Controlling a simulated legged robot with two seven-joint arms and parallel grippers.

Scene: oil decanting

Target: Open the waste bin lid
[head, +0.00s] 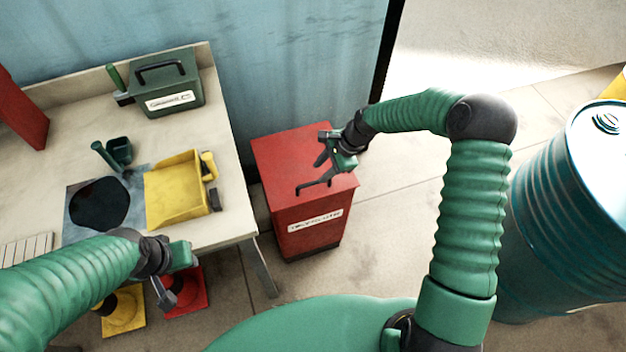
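The red waste bin (310,225) stands on the floor to the right of the workbench, with a white label on its front. Its red lid (280,155) looks shut and flat, with a dark handle (312,187) near the front edge. My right gripper (318,172) is over the lid, just above and behind the handle. Its fingers look parted, and I see nothing between them; whether it touches the handle I cannot tell. My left gripper (176,285) hangs in front of the bench's front edge, left of the bin. Its fingertips are too unclear to judge.
A teal drum (560,200) stands at the right.

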